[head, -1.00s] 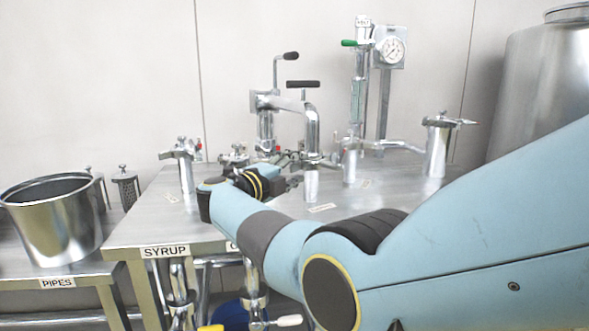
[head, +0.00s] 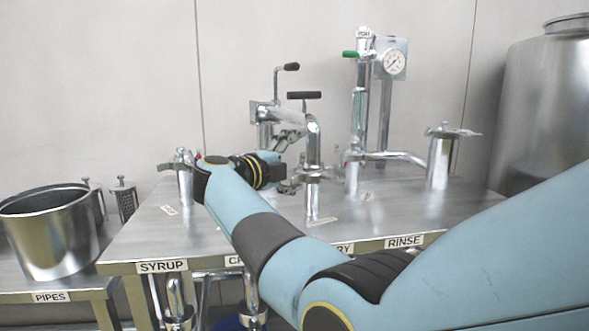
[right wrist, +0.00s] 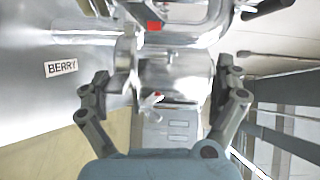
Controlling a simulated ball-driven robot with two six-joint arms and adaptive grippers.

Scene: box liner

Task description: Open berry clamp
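A chrome clamp and pipe fitting (right wrist: 175,75) with small red marks sits between my right gripper's fingers in the right wrist view. A label reading BERRY (right wrist: 60,67) is on the steel surface to its left. My right gripper (right wrist: 163,80) is open, one finger on each side of the fitting; I cannot tell whether they touch it. In the head view my right gripper (head: 284,170) is beside the upright chrome berry pipe (head: 312,190), its fingers partly hidden by my wrist. The clamp is not clear there. My left gripper is out of view.
The steel table (head: 390,205) carries a chrome fitting (head: 183,180) at left, a gauge (head: 394,63) on a tall column at back, and a capped pipe (head: 438,165) at right. A steel pot (head: 50,245) stands left. A large tank (head: 545,100) is back right.

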